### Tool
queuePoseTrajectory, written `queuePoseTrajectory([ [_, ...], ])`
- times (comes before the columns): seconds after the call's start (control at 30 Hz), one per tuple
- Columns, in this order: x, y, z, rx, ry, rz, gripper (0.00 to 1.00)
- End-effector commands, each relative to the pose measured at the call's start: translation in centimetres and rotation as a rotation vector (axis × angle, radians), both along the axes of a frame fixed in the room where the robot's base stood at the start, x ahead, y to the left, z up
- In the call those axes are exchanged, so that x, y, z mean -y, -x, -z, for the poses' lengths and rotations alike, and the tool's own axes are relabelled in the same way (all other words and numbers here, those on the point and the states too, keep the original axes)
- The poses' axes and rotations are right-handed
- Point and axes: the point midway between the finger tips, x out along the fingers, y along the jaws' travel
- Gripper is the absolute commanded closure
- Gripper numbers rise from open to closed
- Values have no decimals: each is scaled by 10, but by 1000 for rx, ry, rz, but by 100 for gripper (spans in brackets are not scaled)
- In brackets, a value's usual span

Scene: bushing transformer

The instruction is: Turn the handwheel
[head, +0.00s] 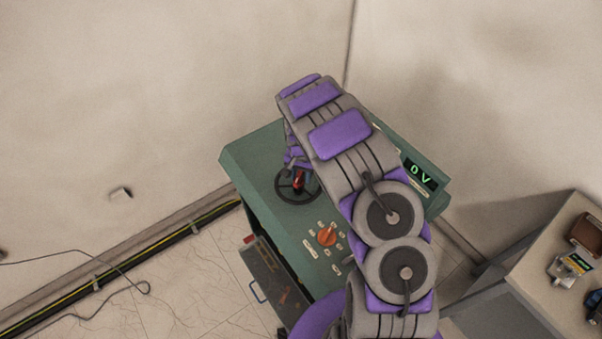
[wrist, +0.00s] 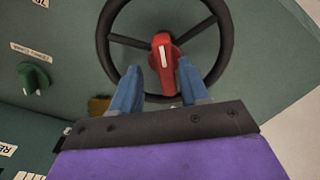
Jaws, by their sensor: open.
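The handwheel (head: 298,186) is a black spoked ring with a red hub knob, on the sloping top of a green console (head: 250,165). In the wrist view the handwheel (wrist: 222,62) fills the upper middle, with the red knob (wrist: 163,54) at its centre bearing a white mark. My gripper (wrist: 160,80) has two blue fingers that are apart, one on each side below the red knob, over the lower part of the ring. I cannot tell whether they touch it. In the head view my arm comes from the lower right and hides much of the console.
An orange knob (head: 327,235) sits on the console below the handwheel. A display (head: 421,172) reads 0 V. A green knob (wrist: 33,78) is left of the wheel in the wrist view. A grey table (head: 540,262) with small devices stands at the right. A wall is behind the console.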

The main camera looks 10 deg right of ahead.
Motion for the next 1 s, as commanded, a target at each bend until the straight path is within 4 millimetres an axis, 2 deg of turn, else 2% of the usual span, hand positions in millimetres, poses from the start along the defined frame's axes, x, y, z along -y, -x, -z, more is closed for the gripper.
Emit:
queuePoseTrajectory([
  [0.2,-3,0,0,1,3,-1,56],
  [0.67,2,-1,0,1,-2,0,100],
  [1.0,0,-1,0,1,-1,0,100],
])
